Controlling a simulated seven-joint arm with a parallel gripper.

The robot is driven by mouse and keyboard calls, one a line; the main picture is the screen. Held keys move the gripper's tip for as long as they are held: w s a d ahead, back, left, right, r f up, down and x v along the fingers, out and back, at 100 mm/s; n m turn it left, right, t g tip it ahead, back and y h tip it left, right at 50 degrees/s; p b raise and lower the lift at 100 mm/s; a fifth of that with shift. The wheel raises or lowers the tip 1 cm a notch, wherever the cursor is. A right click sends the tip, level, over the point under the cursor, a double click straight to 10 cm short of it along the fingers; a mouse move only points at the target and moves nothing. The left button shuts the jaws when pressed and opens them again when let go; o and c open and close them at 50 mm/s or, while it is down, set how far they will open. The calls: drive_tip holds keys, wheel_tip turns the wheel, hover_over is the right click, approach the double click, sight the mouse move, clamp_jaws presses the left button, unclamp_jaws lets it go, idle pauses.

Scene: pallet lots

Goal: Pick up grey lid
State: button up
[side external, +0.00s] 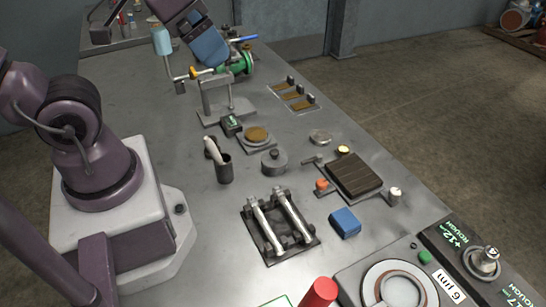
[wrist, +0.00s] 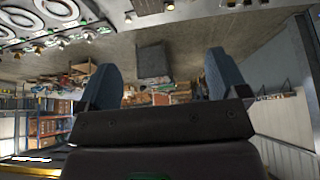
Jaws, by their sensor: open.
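A grey round piece with a dark knob on top (side external: 274,160) stands in the middle of the bench in the side view. A small flat grey disc (side external: 320,136) lies to its upper right. I cannot tell for sure which of the two is the grey lid. My gripper (side external: 209,50) is at the far end of the bench, well away from both, with its blue fingers showing. In the wrist view my gripper (wrist: 162,78) has its two blue fingers wide apart with nothing between them. The wrist view does not clearly show either grey piece.
A metal stand (side external: 225,100) and a green valve (side external: 238,64) are near my gripper. Around the grey pieces are a dark cup (side external: 224,170), a disc on a plate (side external: 257,136), a brown slatted block (side external: 354,174), a rail fixture (side external: 279,226) and a blue block (side external: 345,222).

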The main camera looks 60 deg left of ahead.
sight(277, 155)
drive_tip(key=shift+o, duration=0.2)
drive_tip(key=w+d+f+m+g+y, duration=0.2)
drive_tip(key=w+f+m+y, duration=0.1)
drive_tip(key=f, duration=0.5)
drive_tip(key=w+d+f+m+g+y, duration=0.2)
drive_tip(key=f+m, duration=0.4)
drive_tip(key=f, duration=0.3)
drive_tip(key=w+d+f+m+g+y, duration=0.3)
drive_tip(key=w+f+m+g+y, duration=0.1)
drive_tip(key=f, duration=0.5)
drive_tip(key=shift+w+m+y, duration=0.5)
drive_tip(key=shift+w+y, duration=0.05)
drive_tip(key=shift+y, duration=0.05)
drive_tip(key=w+f+m+y, duration=0.1)
drive_tip(key=w+f+m+t+y, duration=0.1)
drive_tip(key=f, duration=0.1)
drive_tip(key=shift+m, duration=0.3)
drive_tip(key=w, duration=0.1)
drive_tip(key=w+r+m+t+y, duration=0.1)
drive_tip(key=shift+w+a+r, duration=0.1)
drive_tip(key=shift+w+a, duration=0.05)
drive_tip(key=shift+w, duration=0.25)
drive_tip(key=x, duration=0.6)
drive_tip(key=shift+a, duration=0.35)
drive_tip(key=shift+x, duration=3.1)
drive_tip(key=shift+s+r, duration=0.1)
drive_tip(key=shift+r, duration=0.05)
